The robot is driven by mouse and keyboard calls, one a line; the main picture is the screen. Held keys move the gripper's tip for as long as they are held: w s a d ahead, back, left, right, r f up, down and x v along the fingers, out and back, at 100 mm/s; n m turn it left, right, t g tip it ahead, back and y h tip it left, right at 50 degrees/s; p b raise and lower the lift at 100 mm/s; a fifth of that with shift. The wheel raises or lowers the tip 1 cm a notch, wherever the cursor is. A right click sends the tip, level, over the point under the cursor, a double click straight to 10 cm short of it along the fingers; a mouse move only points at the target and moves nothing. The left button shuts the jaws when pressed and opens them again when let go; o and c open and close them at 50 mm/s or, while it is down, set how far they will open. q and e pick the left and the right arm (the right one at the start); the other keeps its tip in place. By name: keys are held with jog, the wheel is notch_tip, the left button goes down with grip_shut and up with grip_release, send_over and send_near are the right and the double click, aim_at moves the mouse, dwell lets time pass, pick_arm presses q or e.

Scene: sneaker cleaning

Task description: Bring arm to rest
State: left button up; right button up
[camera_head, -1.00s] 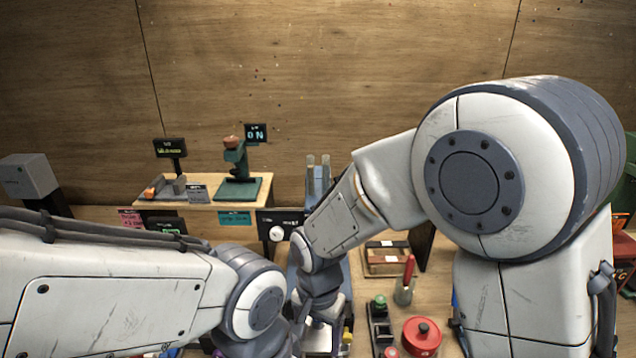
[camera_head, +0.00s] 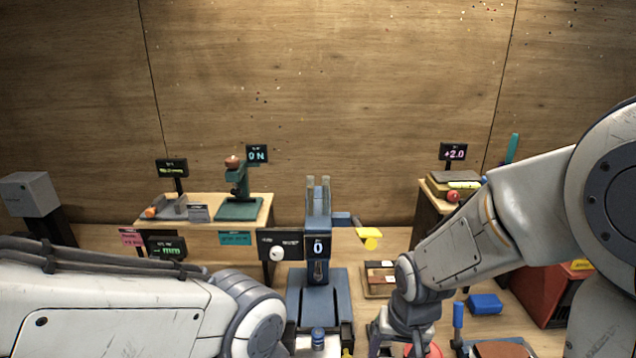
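My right arm comes in from the right edge and bends down at the wrist. My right gripper (camera_head: 400,343) is low in the picture, right of the blue stand (camera_head: 318,278), and is cut off by the bottom edge. Whether its fingers are open or shut does not show. My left arm (camera_head: 150,312) lies across the lower left, its wrist beside the blue stand's base. My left gripper is below the picture. No sneaker can be made out.
A red round tin (camera_head: 432,351) sits partly behind my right gripper. A blue block (camera_head: 485,304) and a red box (camera_head: 545,295) are to the right. A small shelf (camera_head: 258,205) holds a green press (camera_head: 239,190) at the back.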

jog(key=s+d+n, duration=0.1)
jog(key=d, duration=0.4)
jog(key=s+a+r+n+g, duration=0.1)
jog(key=s+a+r+n, duration=0.2)
jog(key=s+a, duration=0.3)
jog(key=s+a+r+n, duration=0.3)
jog(key=s+a+n, duration=0.2)
jog(key=s+a, duration=0.2)
jog(key=shift+s+a+r+g+y, duration=0.15)
jog(key=shift+s+a+g+y, duration=0.2)
jog(key=shift+s, duration=0.3)
jog(key=shift+s, duration=0.1)
